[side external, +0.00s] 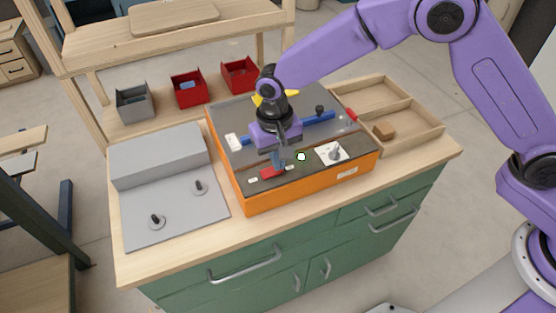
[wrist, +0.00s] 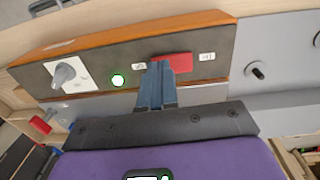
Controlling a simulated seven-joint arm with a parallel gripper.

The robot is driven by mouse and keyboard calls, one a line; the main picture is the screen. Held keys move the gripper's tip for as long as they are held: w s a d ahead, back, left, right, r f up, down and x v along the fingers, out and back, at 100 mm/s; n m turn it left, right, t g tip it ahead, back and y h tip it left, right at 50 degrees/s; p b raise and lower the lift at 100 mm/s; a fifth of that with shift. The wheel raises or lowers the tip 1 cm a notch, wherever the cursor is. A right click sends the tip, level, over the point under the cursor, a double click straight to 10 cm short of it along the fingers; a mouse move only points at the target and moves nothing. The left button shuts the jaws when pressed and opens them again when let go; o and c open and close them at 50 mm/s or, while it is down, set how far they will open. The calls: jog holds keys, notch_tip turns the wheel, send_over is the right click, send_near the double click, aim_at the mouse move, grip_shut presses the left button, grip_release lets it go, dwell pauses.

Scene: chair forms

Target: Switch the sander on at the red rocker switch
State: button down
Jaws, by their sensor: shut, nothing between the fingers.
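The sander is an orange box with a dark top (side external: 310,188) on the bench. The red rocker switch (side external: 267,174) sits on its dark front panel between two small white labels. It also shows in the wrist view (wrist: 179,62). My gripper (side external: 279,168) is shut and empty, pointing down at the switch. In the wrist view its fingertips (wrist: 155,66) cover one end of the switch; they look in contact with it. A round lamp (side external: 301,156) on the panel glows white with a green rim, also in the wrist view (wrist: 118,80).
A white plate with a grey knob (side external: 333,152) is right of the lamp. A grey stepped fixture with two black-topped pegs (side external: 175,215) stands left. A wooden tray (side external: 410,128) holding a block lies right. Red and grey bins (side external: 188,90) stand behind.

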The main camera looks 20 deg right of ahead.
jog(key=shift+f, duration=0.6)
jog(key=shift+d+f, duration=0.15)
jog(key=shift+f, duration=0.05)
jog(key=shift+a+r, duration=0.3)
jog(key=shift+a, duration=0.5)
notch_tip(320, 180, up, 14)
jog(key=d, duration=0.2)
dwell(0.4)
jog(key=shift+d+f, duration=0.1)
dwell(0.3)
